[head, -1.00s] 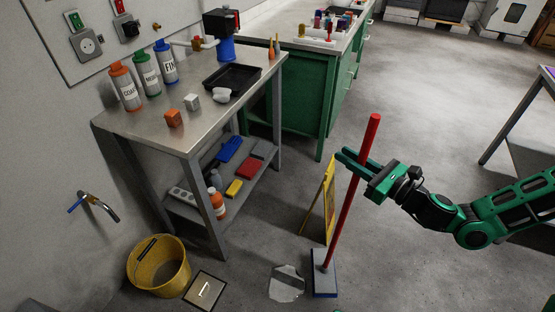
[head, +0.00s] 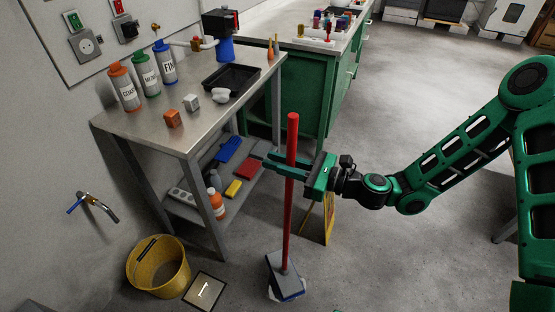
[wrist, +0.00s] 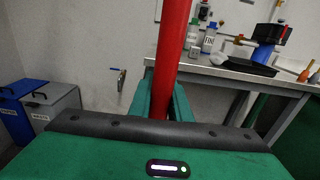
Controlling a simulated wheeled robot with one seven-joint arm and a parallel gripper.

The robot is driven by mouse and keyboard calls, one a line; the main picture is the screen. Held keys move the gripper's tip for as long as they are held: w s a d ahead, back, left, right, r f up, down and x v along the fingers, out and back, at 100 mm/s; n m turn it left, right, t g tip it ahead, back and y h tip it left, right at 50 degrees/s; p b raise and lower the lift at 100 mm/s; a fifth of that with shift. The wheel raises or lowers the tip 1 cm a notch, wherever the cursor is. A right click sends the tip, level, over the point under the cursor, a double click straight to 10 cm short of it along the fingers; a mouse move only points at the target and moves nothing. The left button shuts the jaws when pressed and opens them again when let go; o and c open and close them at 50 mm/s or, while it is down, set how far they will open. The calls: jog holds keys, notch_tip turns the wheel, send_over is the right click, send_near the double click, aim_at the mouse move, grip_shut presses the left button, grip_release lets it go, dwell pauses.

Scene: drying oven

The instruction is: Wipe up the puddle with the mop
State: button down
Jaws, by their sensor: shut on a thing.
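The mop has a red pole (head: 289,220) and a flat grey and blue head (head: 285,277). It stands nearly upright with its head low at the floor. My gripper (head: 285,166) is shut on the upper part of the pole; the red pole (wrist: 173,60) also rises between the fingers in the wrist view. The puddle (head: 271,293) is a pale patch on the floor, mostly hidden under the mop head; only a little of its edge shows. I cannot tell exactly how the head touches the floor.
A yellow bucket (head: 158,266) and a floor plate (head: 204,291) are left of the mop. A metal workbench (head: 150,125) with bottles stands behind them. A yellow sign (head: 327,222) stands just right of the pole. Open floor (head: 425,110) extends to the right and back.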

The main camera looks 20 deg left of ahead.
jog(key=shift+f, duration=2.3)
